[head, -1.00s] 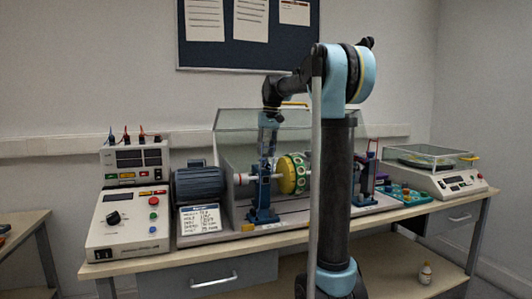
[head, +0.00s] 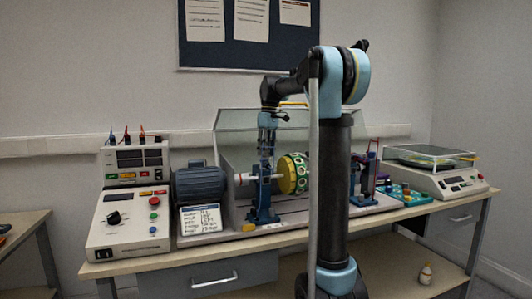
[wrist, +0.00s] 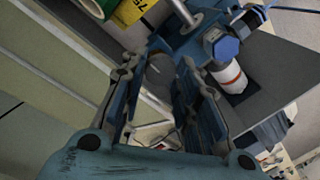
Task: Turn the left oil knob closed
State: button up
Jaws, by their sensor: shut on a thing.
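My gripper (head: 267,146) points down at the top of the left blue bearing stand (head: 263,197). In the wrist view, its two dark fingers (wrist: 167,74) stand on both sides of a grey rounded part, which I take to be the left oil knob (wrist: 159,70). The fingers are shut on it. In the head view the knob is hidden by the gripper, and its turn position cannot be told. The blue stand also shows beyond the fingers in the wrist view, with a blue hexagonal cap (wrist: 222,46) to the right.
A yellow and green rotor disc (head: 293,173) sits on the shaft just right of the stand. A motor (head: 200,187) and a control box (head: 128,224) stand to the left. A clear raised cover (head: 233,122) is behind. A scale (head: 447,182) stands at the right.

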jog(key=shift+w, duration=0.1)
dwell(0.3)
jog(key=o, duration=1.1)
jog(key=r, duration=0.8)
jog(key=w+d+r, duration=0.1)
jog(key=r, duration=0.2)
jog(key=shift+r, duration=0.4)
jog(key=s+d+f+m+t, duration=0.1)
jog(key=s+d+f+m, duration=0.15)
jog(key=s+f, duration=0.65)
jog(key=s+d+f+m+t, duration=0.15)
jog(key=s+d+f, duration=0.25)
jog(key=s+f, duration=0.5)
jog(key=s+d+f+m, duration=0.1)
jog(key=s+f+m, duration=0.1)
jog(key=s+f, duration=0.5)
jog(key=s+d+f+m, duration=0.1)
jog(key=s+f, duration=0.6)
jog(key=f, duration=0.2)
jog(key=s+d+f+m, duration=0.1)
jog(key=s+f+m, duration=0.1)
jog(key=s+f, duration=0.5)
jog(key=shift+f+m+t+h, duration=0.3)
jog(key=shift+f+t+h, duration=0.1)
jog(key=shift+f, duration=0.5)
